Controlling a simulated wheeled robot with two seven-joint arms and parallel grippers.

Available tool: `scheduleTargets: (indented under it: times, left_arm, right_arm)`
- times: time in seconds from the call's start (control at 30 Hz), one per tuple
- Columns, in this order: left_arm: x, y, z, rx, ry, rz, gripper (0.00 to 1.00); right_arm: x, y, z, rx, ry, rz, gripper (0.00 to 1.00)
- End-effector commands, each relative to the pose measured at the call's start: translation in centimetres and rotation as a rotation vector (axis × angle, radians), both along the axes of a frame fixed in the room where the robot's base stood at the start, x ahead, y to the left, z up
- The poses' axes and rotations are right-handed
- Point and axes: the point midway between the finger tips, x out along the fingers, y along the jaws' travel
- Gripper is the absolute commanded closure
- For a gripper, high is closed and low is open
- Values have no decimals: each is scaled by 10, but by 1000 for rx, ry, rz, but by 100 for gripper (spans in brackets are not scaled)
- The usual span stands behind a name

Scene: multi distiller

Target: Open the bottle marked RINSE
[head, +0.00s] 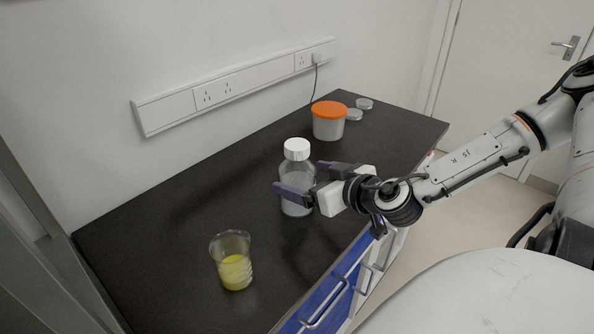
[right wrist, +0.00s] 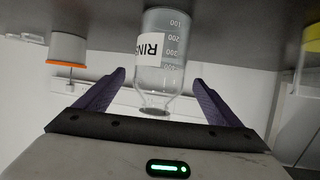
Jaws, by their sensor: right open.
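The clear bottle (head: 294,172) stands upright on the dark bench top, with a white cap (head: 297,149) on it. In the right wrist view the bottle (right wrist: 172,75) appears upside down, and part of the word RINSE shows on its label (right wrist: 150,48) beside volume marks. The cap cannot be made out clearly there. My right gripper (head: 298,177) is open, with one purple finger on each side of the bottle's body. Gaps show between the fingers and the glass in the right wrist view (right wrist: 159,76). My left gripper is not in view.
A clear beaker (head: 235,262) with yellow liquid stands near the front left. A grey tub (head: 328,128) with an orange lid and two small round lids (head: 364,103) are behind to the right. A wall with sockets (head: 214,93) borders the bench.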

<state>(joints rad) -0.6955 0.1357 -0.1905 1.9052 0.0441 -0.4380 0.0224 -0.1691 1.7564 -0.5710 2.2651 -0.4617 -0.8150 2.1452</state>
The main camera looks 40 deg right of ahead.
Motion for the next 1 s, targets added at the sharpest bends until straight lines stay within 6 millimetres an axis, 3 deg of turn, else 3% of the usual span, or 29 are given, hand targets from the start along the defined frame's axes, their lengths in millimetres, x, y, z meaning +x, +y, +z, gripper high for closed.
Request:
scheduleTargets:
  times: [0.2, 0.67, 1.0]
  left_arm:
    - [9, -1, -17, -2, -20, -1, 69]
    - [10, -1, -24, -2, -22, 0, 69]
    - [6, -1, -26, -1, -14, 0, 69]
  right_arm:
    - [22, -4, -19, 0, 1, -2, 12]
    - [35, -5, -18, 1, 1, 0, 12]
    - [35, -5, -18, 1, 1, 0, 66]
